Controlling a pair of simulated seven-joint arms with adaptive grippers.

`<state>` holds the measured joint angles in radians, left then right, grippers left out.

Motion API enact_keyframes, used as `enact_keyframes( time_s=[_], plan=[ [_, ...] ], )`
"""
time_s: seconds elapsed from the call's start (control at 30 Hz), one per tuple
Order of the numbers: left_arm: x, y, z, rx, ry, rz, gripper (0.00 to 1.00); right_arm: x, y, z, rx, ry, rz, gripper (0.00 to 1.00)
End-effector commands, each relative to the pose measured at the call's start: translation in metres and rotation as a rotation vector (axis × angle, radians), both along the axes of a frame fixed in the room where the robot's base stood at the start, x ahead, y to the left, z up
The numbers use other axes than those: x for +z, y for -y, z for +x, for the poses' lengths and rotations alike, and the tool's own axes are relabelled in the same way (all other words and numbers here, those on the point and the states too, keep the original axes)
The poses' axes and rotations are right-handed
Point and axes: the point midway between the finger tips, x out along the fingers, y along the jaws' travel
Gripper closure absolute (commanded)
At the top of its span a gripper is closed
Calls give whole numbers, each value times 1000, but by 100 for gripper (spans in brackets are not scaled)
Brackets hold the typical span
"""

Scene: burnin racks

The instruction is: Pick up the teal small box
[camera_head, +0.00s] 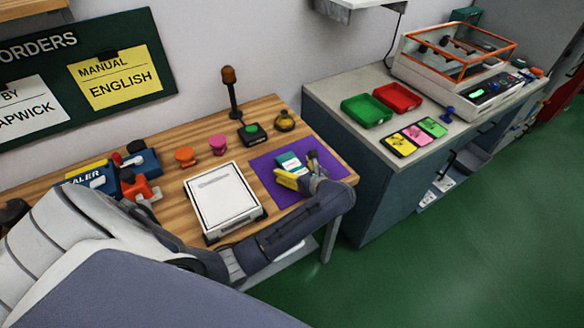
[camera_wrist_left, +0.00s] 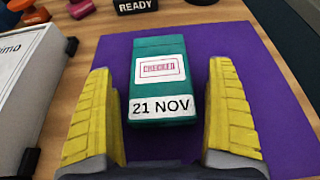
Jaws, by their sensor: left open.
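The teal small box (camera_head: 288,162) lies on a purple mat (camera_head: 265,174) at the right end of the wooden table. In the left wrist view the teal small box (camera_wrist_left: 160,55) carries a label with a red stamp reading CHECKED and a lower label reading 21 NOV. My left gripper (camera_head: 299,173) is open, with yellow finger pads. In the left wrist view the left gripper (camera_wrist_left: 165,125) has one finger on each side of the box's near end, with gaps between pads and box. The right gripper is not in view.
A white case (camera_head: 222,198) lies left of the mat. Orange (camera_head: 185,156) and pink (camera_head: 218,145) stamp-like pieces, a green-button box (camera_head: 252,133) and a brass bell (camera_head: 284,120) stand behind. A side counter holds green (camera_head: 365,110) and red (camera_head: 398,97) trays.

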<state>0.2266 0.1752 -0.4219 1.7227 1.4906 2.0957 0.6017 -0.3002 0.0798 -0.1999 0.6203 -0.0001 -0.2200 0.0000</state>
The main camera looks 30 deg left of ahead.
Motion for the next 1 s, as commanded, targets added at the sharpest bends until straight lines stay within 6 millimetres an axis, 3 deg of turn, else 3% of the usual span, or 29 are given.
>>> enact_keyframes(
  time_s=[0.17, 0.67, 1.0],
  plan=[
    [0, 0, 0, 0, 0, 0, 12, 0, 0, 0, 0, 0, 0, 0],
    [0, 0, 0, 0, 0, 1, 70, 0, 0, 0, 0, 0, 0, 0],
    [3, 0, 0, 0, 0, 1, 72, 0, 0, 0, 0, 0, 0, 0]
  ],
)
